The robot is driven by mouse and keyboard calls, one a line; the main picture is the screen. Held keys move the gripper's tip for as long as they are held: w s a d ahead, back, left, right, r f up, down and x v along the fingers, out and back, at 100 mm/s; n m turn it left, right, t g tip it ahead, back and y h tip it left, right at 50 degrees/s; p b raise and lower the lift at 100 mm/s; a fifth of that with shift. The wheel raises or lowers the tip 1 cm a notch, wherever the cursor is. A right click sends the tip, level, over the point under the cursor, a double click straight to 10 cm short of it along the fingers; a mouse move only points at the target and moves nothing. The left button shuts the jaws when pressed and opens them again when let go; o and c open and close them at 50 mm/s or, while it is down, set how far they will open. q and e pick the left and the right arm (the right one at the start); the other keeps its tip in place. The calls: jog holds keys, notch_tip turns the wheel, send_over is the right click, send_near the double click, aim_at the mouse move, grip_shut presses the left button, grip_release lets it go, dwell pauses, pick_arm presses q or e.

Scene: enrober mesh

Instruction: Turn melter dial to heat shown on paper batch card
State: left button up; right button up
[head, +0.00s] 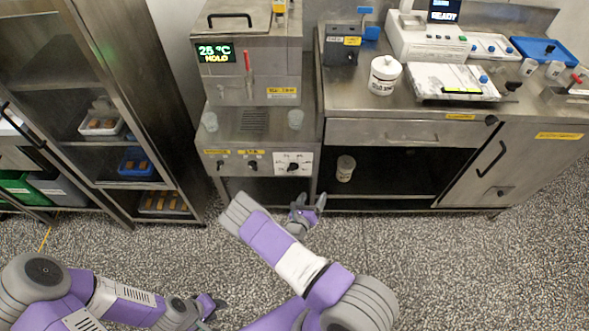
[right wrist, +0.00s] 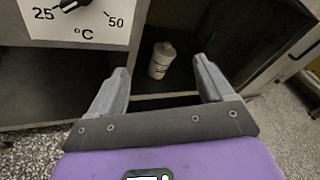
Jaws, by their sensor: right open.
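The melter (head: 247,110) stands at the back, with a display (head: 216,53) reading 25 °C HOLD. Its dial, a black knob (head: 293,166), is on a white scale plate low on the front. In the right wrist view the knob (right wrist: 72,4) is cut by the top edge, with 25, 50 and °C printed around it; its exact pointing is unclear. My right gripper (head: 308,204) is open and empty, in front of and below the dial, apart from it. It also shows in the right wrist view (right wrist: 162,70). My left gripper (head: 216,304) is low at left, away from everything. I cannot make out a batch card.
A steel counter (head: 350,105) at right holds a lidded white jar (head: 384,76) and instruments. A white container (head: 345,168) stands on the open shelf below. Two smaller knobs sit left of the dial. A rack (head: 105,110) stands at left. The speckled floor in front is clear.

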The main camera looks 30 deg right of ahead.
aim_at(292, 170)
jog(key=w+n+t+y, duration=0.1)
jog(key=w+n+t, duration=0.1)
jog(key=w, duration=0.2)
jog(key=w+r+n+t+y+b, duration=0.1)
jog(key=w+t, duration=0.1)
jog(key=w, duration=0.2)
jog(key=w+a+r+n+t+y+b, duration=0.1)
jog(key=w+n+t, duration=0.1)
jog(key=w, duration=0.2)
jog(key=shift+w+a+r+n+y, duration=0.1)
jog(key=shift+w+r+n+y, duration=0.1)
jog(key=shift+r+n+y, duration=0.1)
jog(key=shift+w+d, duration=0.2)
jog(key=shift+w, duration=0.15)
jog(key=shift+c, duration=0.3)
jog(key=c, duration=1)
